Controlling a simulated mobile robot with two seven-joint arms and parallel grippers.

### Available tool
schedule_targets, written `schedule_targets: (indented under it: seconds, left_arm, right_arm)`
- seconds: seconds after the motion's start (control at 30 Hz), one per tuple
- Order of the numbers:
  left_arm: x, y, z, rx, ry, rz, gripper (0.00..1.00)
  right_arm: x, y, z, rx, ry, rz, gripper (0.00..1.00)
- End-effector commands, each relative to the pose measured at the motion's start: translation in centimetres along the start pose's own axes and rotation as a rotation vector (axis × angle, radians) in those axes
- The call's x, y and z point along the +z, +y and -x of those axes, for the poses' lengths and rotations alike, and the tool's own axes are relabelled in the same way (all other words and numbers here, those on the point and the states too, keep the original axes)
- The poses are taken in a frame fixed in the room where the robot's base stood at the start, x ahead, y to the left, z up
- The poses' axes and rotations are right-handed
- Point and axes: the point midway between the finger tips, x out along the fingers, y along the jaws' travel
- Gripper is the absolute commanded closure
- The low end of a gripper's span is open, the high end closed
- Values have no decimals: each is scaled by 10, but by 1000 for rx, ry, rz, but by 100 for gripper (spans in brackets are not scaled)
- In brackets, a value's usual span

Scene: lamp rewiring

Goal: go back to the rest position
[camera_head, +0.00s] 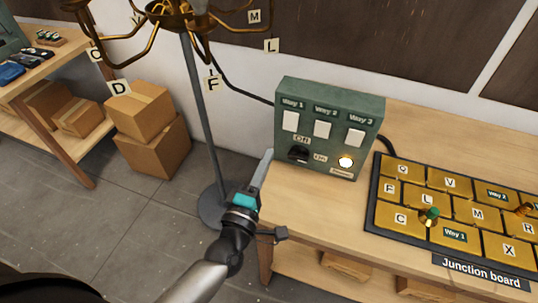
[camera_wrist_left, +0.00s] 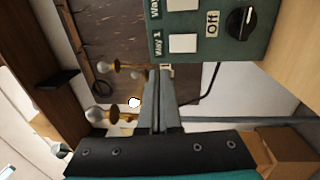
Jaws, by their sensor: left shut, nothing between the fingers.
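My left gripper (camera_head: 265,162) reaches up from the bottom of the head view, just left of the green switch box (camera_head: 330,97). Its fingers are shut with nothing between them. In the left wrist view the shut fingers (camera_wrist_left: 160,95) point at the lamp arms and the box's edge. I cannot tell whether they touch the box. The box has three white switches, a black Off/On knob (camera_head: 299,153) and a glowing light (camera_head: 346,162). My right gripper is not in view.
The workbench (camera_head: 300,200) carries the junction board (camera_head: 483,262) at right. A brass lamp (camera_head: 185,12) on a grey pole (camera_head: 201,110) stands beside the gripper. Cardboard boxes (camera_head: 152,145) and another table (camera_head: 45,75) are at left. The floor (camera_head: 120,225) between is clear.

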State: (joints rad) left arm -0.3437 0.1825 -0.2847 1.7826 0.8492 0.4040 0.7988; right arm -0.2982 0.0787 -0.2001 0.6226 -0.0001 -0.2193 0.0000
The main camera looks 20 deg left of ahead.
Motion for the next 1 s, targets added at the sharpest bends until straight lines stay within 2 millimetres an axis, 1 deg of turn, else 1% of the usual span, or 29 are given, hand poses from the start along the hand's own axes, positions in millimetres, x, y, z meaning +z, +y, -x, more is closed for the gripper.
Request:
schedule_targets:
  seconds: [0.17,0.47,0.57,0.67,0.77,0.9,1.0]
  left_arm:
    - [0,0,0,0,0,-1,100]
    - [0,0,0,0,0,-1,100]
    - [4,0,0,-9,-19,-17,100]
    - [17,0,2,-40,-82,-78,100]
    - [37,-3,6,-93,-188,-191,100]
    - [62,-11,20,-184,-356,-394,100]
    - [72,-20,34,-254,-469,-546,100]
  right_arm:
    - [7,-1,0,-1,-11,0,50]
    - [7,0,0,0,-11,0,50]
    - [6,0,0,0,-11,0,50]
    - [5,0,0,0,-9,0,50]
    - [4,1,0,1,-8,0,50]
    - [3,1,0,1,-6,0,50]
    - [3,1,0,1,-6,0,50]
